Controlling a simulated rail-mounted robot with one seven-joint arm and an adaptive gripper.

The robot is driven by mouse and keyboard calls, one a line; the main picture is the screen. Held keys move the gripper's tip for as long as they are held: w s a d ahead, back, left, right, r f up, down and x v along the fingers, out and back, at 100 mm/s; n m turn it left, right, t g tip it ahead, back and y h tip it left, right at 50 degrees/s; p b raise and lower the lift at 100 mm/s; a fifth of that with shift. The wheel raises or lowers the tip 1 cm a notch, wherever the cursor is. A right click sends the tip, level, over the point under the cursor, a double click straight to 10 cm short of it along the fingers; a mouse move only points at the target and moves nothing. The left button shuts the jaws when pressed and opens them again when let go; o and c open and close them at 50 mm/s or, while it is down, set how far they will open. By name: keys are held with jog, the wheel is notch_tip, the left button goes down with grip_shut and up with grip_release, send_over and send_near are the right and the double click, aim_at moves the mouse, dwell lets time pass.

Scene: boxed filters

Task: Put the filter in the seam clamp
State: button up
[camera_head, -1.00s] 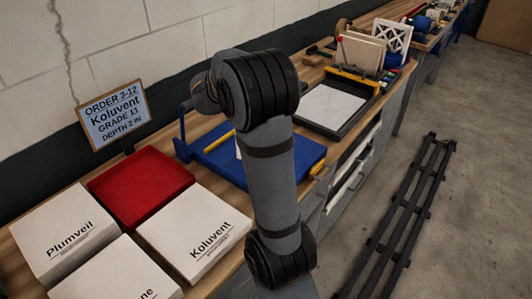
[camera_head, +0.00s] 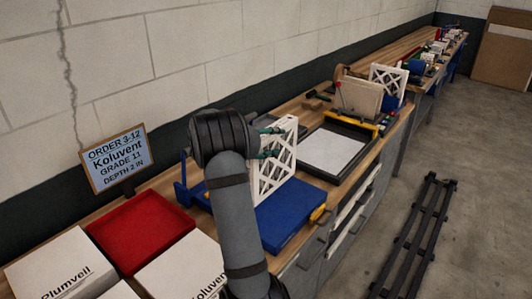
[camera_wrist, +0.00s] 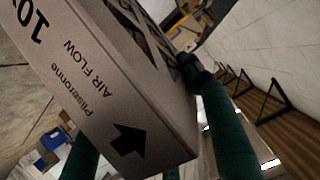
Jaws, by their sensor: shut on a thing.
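My gripper (camera_head: 268,143) is shut on a filter (camera_head: 273,172), a white-latticed panel in a cardboard frame. The filter stands upright over or on a blue flat bed (camera_head: 285,218); contact is unclear. In the wrist view, the green fingers flank the filter (camera_wrist: 125,95); its frame reads "Pilseronne", "AIR FLOW" and has a black arrow. The blue bed has a blue upright (camera_head: 182,190) at its left and a yellow handle (camera_head: 319,212) at its right. I cannot tell for sure which fixture is the seam clamp. My arm hides part of the bed.
An order sign (camera_head: 116,158) reads Koluvent, grade 11, depth 2 in. A red tray (camera_head: 140,228) and boxes marked Plumvell (camera_head: 60,268) and Koluvent (camera_head: 185,270) stand at left. A black-framed tray (camera_head: 312,170) with a white sheet lies beyond the bed. A dark rack (camera_head: 418,230) lies on the floor.

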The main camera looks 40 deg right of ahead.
aim_at(272, 160)
jog(key=shift+w+a+f, duration=0.35)
jog(key=shift+w+f, duration=0.05)
jog(key=shift+w, duration=0.25)
notch_tip(272, 160, down, 4)
jog(key=shift+f+p, duration=0.1)
jog(key=shift+p, duration=0.25)
jog(key=shift+a, duration=0.1)
jog(key=shift+f, duration=0.2)
jog(key=o, duration=1.6)
jog(key=shift+c, duration=0.2)
